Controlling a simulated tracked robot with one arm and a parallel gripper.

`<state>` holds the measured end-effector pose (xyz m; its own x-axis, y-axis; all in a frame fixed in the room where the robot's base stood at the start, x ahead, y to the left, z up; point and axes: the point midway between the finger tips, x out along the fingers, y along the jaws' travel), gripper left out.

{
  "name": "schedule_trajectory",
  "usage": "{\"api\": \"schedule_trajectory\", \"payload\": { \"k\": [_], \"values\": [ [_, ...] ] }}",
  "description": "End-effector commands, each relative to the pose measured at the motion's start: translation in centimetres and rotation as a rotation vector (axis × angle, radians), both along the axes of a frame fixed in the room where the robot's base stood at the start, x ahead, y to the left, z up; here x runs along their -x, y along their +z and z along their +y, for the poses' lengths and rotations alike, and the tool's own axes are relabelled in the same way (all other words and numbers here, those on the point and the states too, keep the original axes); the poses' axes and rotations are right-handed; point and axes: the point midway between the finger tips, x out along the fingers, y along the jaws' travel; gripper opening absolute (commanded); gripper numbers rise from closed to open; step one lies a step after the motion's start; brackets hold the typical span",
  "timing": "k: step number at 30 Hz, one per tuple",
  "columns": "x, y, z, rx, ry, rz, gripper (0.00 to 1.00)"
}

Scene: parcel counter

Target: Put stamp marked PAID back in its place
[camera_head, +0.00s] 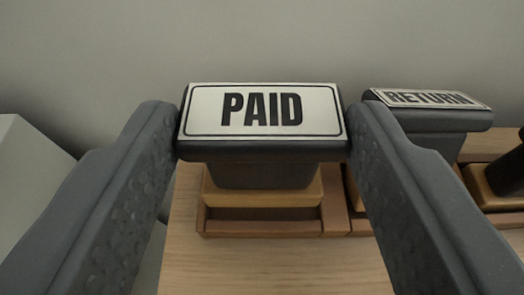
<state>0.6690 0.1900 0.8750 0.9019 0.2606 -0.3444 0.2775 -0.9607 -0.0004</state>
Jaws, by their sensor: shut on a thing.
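The PAID stamp (262,112) is in the middle of the head camera view, with a white label and a dark grey body. My gripper (262,135) is shut on it, one finger against each end of its top. The stamp looks upright. Below its narrower lower part shows a tan block (264,198), over a brown wooden frame (262,226) that forms a slot of a rack. I cannot tell whether the stamp's underside touches anything.
The RETURN stamp (432,99) stands close on the right, behind my right finger. A dark object (508,172) sits in another slot at the right edge. The wooden counter (270,268) is bare in front. A pale box-like shape (28,185) is at left, and a grey wall (260,40) is behind.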

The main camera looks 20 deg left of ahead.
Motion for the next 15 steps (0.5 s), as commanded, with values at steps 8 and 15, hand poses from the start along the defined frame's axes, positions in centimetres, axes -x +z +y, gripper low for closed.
{"api": "schedule_trajectory", "payload": {
  "k": [8, 15],
  "values": [
    [0.0, -0.8, 0.0, 0.001, 0.000, 0.000, 0.00],
    [0.0, -1.4, 0.0, 0.000, 0.000, 0.000, 0.00]
  ]
}}
